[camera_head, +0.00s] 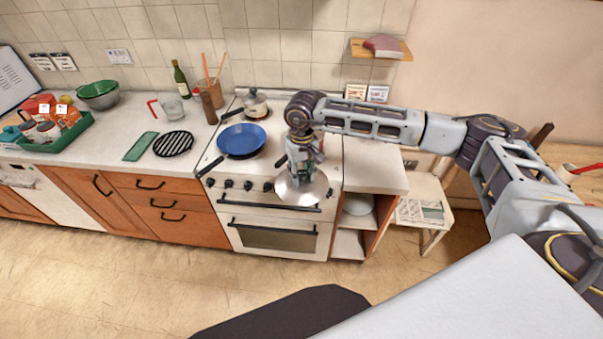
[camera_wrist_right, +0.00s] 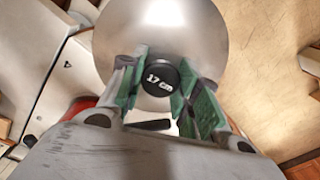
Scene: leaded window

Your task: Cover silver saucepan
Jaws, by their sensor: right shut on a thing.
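A small silver saucepan (camera_head: 256,107) with a dark handle stands at the back of the white stove. It is too small in the head view to tell its top clearly. My right gripper (camera_head: 301,170) is shut on the black knob (camera_wrist_right: 159,78), marked 17 cm, of a round silver lid (camera_head: 301,190). The lid hangs in the air at the stove's front edge, apart from the saucepan and to its front right. In the right wrist view, green finger pads sit on both sides of the knob, with the lid (camera_wrist_right: 185,25) beyond them. My left gripper is out of view.
A blue frying pan (camera_head: 241,139) sits on the stove's left, its handle over the front left. A black round grate (camera_head: 173,144), a bottle (camera_head: 181,80) and a utensil pot (camera_head: 214,94) stand left of the stove. Clear counter (camera_head: 375,168) lies to the right.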

